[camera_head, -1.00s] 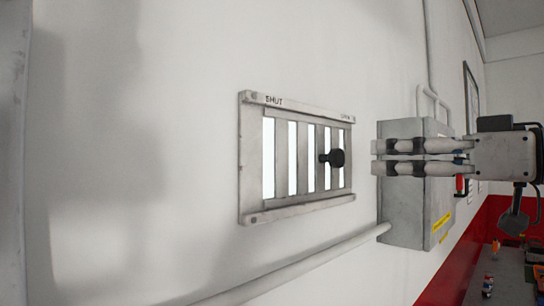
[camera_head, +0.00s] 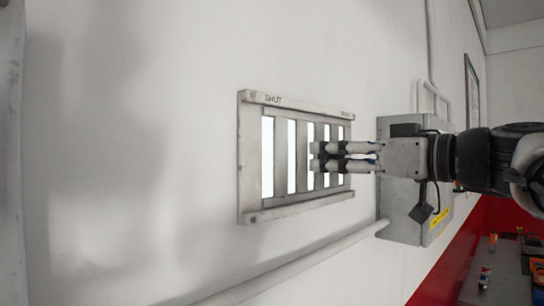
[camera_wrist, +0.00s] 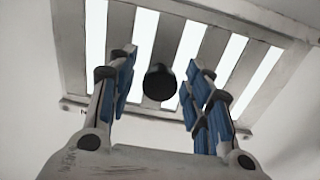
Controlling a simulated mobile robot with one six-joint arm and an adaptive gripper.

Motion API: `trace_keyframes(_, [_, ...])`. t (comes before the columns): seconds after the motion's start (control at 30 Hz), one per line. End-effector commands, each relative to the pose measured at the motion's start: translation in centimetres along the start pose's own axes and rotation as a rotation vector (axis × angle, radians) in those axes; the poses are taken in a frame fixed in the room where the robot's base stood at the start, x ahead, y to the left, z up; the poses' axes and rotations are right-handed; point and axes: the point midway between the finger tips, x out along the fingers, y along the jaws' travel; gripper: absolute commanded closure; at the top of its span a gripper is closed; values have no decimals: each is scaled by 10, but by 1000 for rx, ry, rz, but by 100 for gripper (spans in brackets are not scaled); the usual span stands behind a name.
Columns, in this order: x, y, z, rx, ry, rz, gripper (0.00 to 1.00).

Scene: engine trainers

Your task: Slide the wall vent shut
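The wall vent (camera_head: 245,165) is a grey metal frame with vertical slats on the white wall. Bright gaps show between the slats, so it stands open. The word SHUT is at its upper left; the label at the upper right is too small to read now. My gripper (camera_head: 314,157) is in front of the vent's right part and hides the knob in the head view. In the wrist view the round black knob (camera_wrist: 160,82) lies between the two open, blue-padded fingers of my gripper (camera_wrist: 158,85), with clear room on both sides.
A grey electrical box (camera_head: 400,215) with a yellow label is on the wall right of the vent, behind my arm. A pipe (camera_head: 290,262) runs along the wall below the vent. The wall left of the vent is clear.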

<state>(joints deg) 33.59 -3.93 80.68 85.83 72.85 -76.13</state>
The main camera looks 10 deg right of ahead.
Motion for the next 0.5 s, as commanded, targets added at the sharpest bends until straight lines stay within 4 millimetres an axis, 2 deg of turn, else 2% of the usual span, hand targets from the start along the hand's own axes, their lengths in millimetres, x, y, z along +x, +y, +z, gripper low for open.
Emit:
trace_keyframes(0.07, [0,0,0,0,0,0,61])
trace_keyframes(0.5, [0,0,0,0,0,0,91])
